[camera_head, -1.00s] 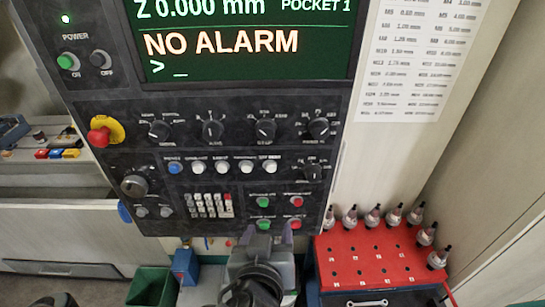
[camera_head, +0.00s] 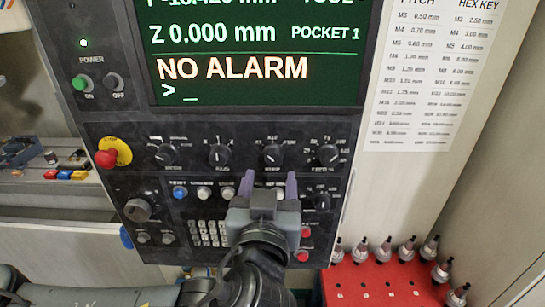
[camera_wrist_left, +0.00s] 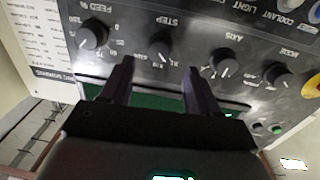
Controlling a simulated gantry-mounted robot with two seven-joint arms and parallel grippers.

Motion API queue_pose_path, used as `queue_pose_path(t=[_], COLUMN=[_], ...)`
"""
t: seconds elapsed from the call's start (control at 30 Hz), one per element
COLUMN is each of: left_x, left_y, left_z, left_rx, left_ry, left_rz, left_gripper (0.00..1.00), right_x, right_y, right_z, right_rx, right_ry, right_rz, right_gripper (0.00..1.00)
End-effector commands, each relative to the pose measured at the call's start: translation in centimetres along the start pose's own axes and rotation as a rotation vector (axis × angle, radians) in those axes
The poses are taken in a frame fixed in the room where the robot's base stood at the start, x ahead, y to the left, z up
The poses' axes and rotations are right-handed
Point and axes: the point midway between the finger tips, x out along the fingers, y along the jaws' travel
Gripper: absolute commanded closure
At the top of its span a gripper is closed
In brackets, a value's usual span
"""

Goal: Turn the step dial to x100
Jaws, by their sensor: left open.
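The step dial (camera_head: 272,155) is a black knob in the upper dial row of the control panel. It also shows in the wrist view (camera_wrist_left: 160,45), where the panel appears upside down and the label STEP is readable. I cannot read for certain which mark its pointer is at. My left gripper (camera_head: 269,181) is open and empty. Its two fingers sit just below the dial in the head view, spread to either side of it. In the wrist view the fingertips (camera_wrist_left: 160,66) stand apart with the dial beyond the gap, not between them. My right gripper is out of view.
The axis dial (camera_head: 220,155) and feed dial (camera_head: 328,156) flank the step dial closely. A row of buttons (camera_head: 202,193) lies below, partly hidden by my gripper. A red emergency stop (camera_head: 106,158) is at left. A red tool cart (camera_head: 375,285) stands at lower right.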

Motion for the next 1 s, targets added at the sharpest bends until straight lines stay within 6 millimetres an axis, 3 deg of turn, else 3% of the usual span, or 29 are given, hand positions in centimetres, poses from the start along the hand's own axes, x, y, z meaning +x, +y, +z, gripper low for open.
queue_pose_path(t=[0.1,0.33,0.77,1.0], left_x=[2.0,4.5,5.2,5.2], left_y=[0.0,0.0,0.1,0.0], left_z=[-0.4,-0.2,0.1,0.0], left_rx=[0.000,0.000,0.000,0.000], left_ry=[-0.004,-0.002,0.000,0.000], left_rz=[-0.002,0.000,0.001,0.001], left_gripper=[0.39,0.39,0.39,0.73], right_x=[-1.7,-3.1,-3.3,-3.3], right_y=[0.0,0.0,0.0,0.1], right_z=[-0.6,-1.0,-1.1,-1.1], right_rx=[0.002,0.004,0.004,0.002], right_ry=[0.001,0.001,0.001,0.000], right_rz=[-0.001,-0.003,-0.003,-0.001], right_gripper=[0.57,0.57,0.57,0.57])
